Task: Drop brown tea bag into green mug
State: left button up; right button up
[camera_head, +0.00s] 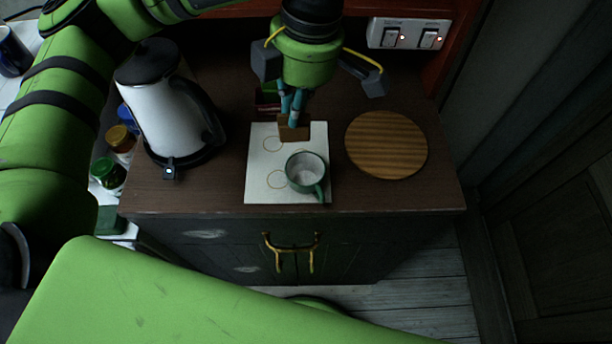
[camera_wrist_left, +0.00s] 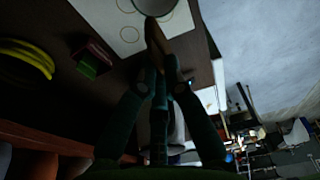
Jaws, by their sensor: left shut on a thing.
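The green mug (camera_head: 306,171) stands upright on the white sheet (camera_head: 259,190), near its front right corner, with its handle toward the front. It looks empty inside. My left gripper (camera_head: 293,118) is shut on the brown tea bag (camera_head: 295,133) and holds it just behind the mug, over the sheet's back part. In the left wrist view the brown tea bag (camera_wrist_left: 155,36) is between the fingertips (camera_wrist_left: 160,62), close to the mug (camera_wrist_left: 154,6), whose rim is cut off at the top. My right gripper is not in view.
A white kettle (camera_head: 168,100) stands at the left, beside several small jars (camera_head: 108,172). A round wooden board (camera_head: 386,145) lies on the right. A small red and green box (camera_head: 267,97) sits behind the sheet. Wall switches (camera_head: 408,34) are at the back.

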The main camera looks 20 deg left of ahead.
pick_arm(q)
notch_tip(320, 180, down, 3)
jog(key=shift+r+b, duration=0.2)
jog(key=shift+b, duration=0.4)
jog(key=shift+f+b, duration=0.3)
jog(key=shift+f, duration=0.25)
jog(key=o, duration=0.7)
jog(key=shift+r, duration=0.25)
jog(key=r, duration=0.3)
jog(key=d+r, duration=0.1)
jog(key=r, duration=0.7)
jog(key=shift+w+d+r, duration=0.25)
jog(key=shift+w+d, duration=0.05)
jog(key=shift+d, duration=0.1)
